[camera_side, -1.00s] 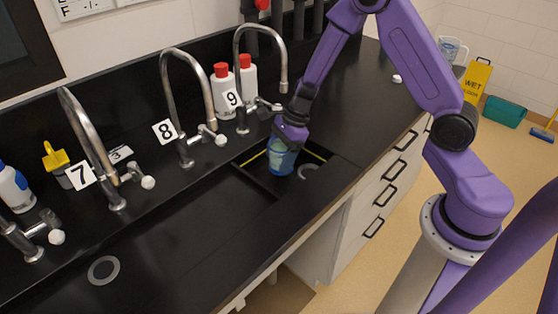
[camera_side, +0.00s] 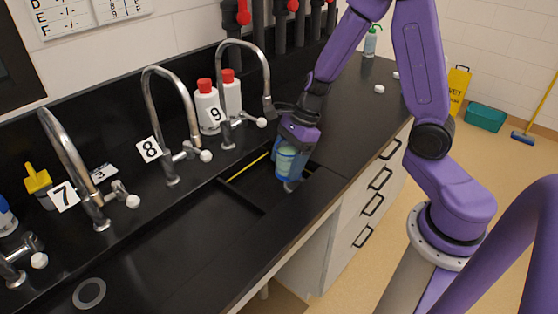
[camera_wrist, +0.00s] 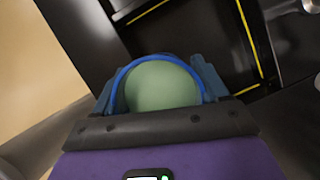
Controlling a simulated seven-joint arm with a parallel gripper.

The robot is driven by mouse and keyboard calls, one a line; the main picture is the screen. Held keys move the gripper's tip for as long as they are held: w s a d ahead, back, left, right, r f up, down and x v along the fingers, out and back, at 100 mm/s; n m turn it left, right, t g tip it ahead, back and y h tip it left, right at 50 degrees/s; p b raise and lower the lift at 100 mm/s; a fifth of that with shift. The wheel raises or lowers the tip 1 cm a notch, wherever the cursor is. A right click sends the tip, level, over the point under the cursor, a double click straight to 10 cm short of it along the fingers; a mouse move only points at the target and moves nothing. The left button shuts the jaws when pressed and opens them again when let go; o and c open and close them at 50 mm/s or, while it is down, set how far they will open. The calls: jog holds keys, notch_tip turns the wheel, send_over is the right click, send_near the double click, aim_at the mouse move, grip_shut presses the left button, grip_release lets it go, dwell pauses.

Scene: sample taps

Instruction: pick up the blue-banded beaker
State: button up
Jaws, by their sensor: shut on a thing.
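The blue-banded beaker (camera_side: 286,164) is upright or nearly so in the side view, over the small sink compartment by tap 9. It is clear blue with pale green contents. My gripper (camera_side: 293,148) comes down from above and is shut on it, partly hiding its upper part. In the wrist view the beaker (camera_wrist: 162,85) shows its blue rim and green contents between the two dark blue fingers of my gripper (camera_wrist: 158,88). The beaker appears raised off the sink floor, but the gap beneath it is hard to judge.
Tap 9 (camera_side: 240,85) arches close to the left of my gripper, with tap 8 (camera_side: 150,110) and tap 7 (camera_side: 65,150) further left. White red-capped bottles (camera_side: 208,106) stand behind. The counter right of the sink (camera_side: 350,125) is mostly bare.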

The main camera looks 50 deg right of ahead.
jog(key=shift+s+d+r, duration=0.1)
jog(key=shift+s+r, duration=0.35)
jog(key=shift+s, duration=0.6)
jog(key=shift+s+d+r, duration=0.1)
jog(key=shift+s+r, duration=0.4)
jog(key=shift+s, duration=0.5)
jog(key=shift+s+d+r, duration=0.1)
jog(key=shift+s+r, duration=0.35)
jog(key=shift+s, duration=0.6)
jog(key=shift+s+r, duration=0.1)
jog(key=shift+s, duration=0.15)
